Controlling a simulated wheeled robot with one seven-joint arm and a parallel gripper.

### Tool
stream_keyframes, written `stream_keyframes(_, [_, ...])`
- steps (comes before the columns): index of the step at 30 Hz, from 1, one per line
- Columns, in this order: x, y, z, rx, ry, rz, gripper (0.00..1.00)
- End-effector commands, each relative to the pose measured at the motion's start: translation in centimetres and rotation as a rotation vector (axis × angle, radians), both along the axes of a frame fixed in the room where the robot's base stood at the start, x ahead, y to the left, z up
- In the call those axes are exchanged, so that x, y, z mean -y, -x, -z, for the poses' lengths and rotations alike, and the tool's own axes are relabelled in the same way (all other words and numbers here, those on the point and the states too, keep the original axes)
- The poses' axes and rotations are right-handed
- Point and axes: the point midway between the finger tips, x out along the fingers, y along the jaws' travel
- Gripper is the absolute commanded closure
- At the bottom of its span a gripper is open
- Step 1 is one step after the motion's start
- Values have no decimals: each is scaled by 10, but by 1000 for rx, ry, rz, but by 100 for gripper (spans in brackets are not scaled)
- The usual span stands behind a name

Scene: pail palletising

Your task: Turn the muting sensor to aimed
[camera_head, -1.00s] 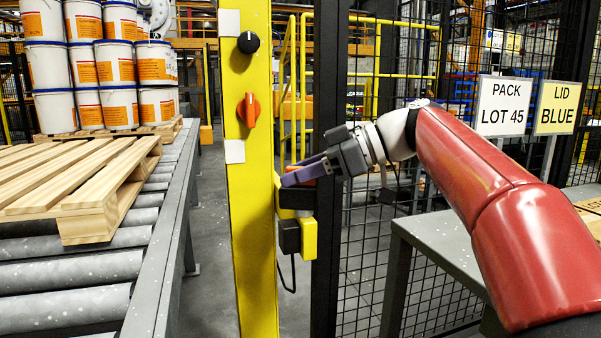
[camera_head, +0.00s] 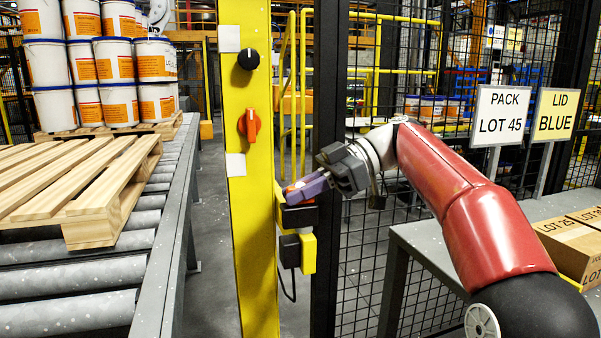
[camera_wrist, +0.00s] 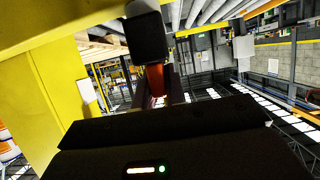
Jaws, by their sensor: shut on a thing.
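The muting sensor (camera_head: 299,216) is a black block with an orange-red part on top, on a yellow bracket at the right side of the yellow post (camera_head: 252,290). My gripper (camera_head: 292,194), with purple-grey fingers, comes from the right and is shut on the sensor's orange-red top part. The fingers hide much of that part. In the wrist view a black box and a red-orange piece (camera_wrist: 156,80) show near the post. A dark body with small lit indicators fills the bottom there. I cannot tell which way the sensor aims.
A black knob (camera_head: 248,54) and an orange switch (camera_head: 250,125) are on the post. A second black-and-yellow unit (camera_head: 308,253) hangs below the sensor. A roller conveyor with a wooden pallet (camera_head: 80,190) is at left. A mesh fence and grey table with cartons (camera_head: 575,240) are at right.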

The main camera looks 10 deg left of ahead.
Motion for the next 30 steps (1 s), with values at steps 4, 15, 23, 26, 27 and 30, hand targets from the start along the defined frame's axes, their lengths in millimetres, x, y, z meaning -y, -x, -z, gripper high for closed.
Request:
stream_keyframes(4, [0, 0, -1, 1, -3, -32, 100])
stream_keyframes(15, [0, 0, 0, 1, -3, -30, 69])
stream_keyframes(23, [0, 0, 0, 1, -2, -30, 65])
stream_keyframes(26, [3, -2, -2, 1, -3, -29, 65])
stream_keyframes(27, [6, -4, -3, 1, -3, -29, 65])
stream_keyframes(30, [18, -12, -9, 2, -4, -28, 65])
